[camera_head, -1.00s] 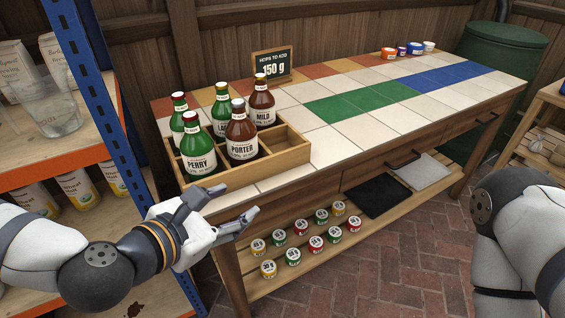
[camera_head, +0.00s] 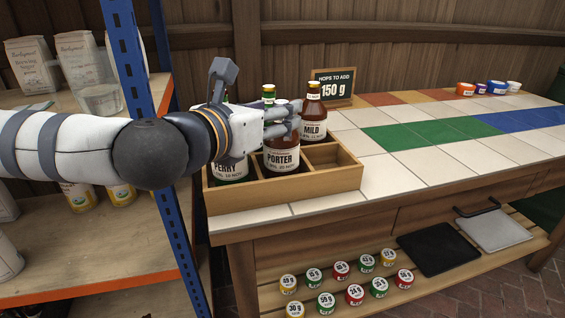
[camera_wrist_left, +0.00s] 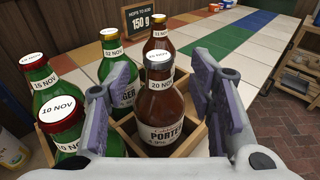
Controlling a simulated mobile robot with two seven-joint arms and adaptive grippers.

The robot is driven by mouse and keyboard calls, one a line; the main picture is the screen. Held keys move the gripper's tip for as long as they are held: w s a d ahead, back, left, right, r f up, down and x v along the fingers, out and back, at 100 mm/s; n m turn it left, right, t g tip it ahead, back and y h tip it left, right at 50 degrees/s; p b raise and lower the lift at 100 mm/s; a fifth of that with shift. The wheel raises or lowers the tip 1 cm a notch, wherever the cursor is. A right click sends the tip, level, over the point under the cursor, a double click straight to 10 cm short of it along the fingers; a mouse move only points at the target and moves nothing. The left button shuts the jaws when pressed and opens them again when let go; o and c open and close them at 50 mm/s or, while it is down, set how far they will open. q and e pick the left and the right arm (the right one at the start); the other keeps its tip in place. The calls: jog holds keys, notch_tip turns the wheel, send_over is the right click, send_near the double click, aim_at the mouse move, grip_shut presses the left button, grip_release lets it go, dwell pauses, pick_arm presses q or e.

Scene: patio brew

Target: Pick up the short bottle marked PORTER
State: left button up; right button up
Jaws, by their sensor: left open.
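The short brown bottle marked PORTER (camera_head: 282,158) stands upright in a compartment of the wooden crate (camera_head: 335,183) on the bench. In the left wrist view, the PORTER bottle (camera_wrist_left: 160,108) has a grey-blue cap marked 20 NOV and sits between the fingers of my left gripper (camera_wrist_left: 160,92). That gripper (camera_head: 282,122) is open, with its fingers at the height of the bottle's neck and shoulder. In the head view it hides part of the PORTER bottle and most of the green bottles behind. My right gripper is not in view.
In the crate, a brown MILD bottle (camera_head: 313,115) stands behind PORTER, and a green PERRY bottle (camera_head: 229,172) stands at its left. A green LAGER bottle (camera_wrist_left: 117,72) is near the left finger. A sign (camera_head: 333,86) stands behind.

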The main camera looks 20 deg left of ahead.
aim_at(281, 102)
pick_arm(q)
jog(key=x, duration=0.3)
jog(key=shift+w+r, duration=0.15)
jog(key=shift+w, duration=0.25)
grip_shut()
jog(key=shift+r, duration=0.1)
